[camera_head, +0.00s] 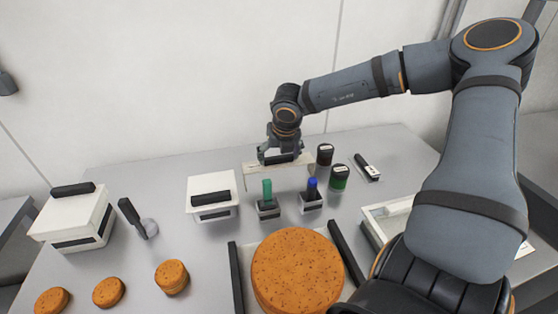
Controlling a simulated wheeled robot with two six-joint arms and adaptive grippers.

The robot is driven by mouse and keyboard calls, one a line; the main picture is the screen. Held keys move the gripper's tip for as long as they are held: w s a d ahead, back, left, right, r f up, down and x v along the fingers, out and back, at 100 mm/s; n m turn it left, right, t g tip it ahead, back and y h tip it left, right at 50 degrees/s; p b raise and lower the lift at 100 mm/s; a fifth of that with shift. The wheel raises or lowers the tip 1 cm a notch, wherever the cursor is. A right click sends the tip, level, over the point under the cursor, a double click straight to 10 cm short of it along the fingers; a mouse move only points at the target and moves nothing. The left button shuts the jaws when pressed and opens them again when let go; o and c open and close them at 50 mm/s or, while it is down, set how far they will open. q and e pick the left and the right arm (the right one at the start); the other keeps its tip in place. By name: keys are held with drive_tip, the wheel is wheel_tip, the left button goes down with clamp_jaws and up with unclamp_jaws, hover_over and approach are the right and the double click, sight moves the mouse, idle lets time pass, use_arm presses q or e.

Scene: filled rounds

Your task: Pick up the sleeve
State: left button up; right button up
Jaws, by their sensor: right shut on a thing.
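My right gripper (283,156) points down over the back middle of the table. It is shut on the top edge of a pale, flat piece that looks like the sleeve (288,179). The sleeve hangs upright under the fingers, behind the small holders. Its lower part is partly hidden by the green and blue pieces in front, and I cannot tell whether it touches the table. My left gripper is not in view.
A green stick (267,190) and a blue-topped one (312,187) stand in small holders. Two dark jars (339,178) stand right of them. White boxes (76,218) are at left, a large brown speckled round (297,272) in front, and smaller rounds (172,277) front left.

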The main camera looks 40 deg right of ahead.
wheel_tip(320, 180, up, 5)
drive_tip(key=shift+f+p, duration=0.2)
drive_tip(key=shift+p, duration=0.3)
wheel_tip(320, 180, up, 4)
drive_tip(key=p, duration=0.3)
drive_tip(key=shift+f, duration=0.1)
drive_tip(key=shift+r+p, duration=0.5)
drive_tip(key=shift+p, duration=0.3)
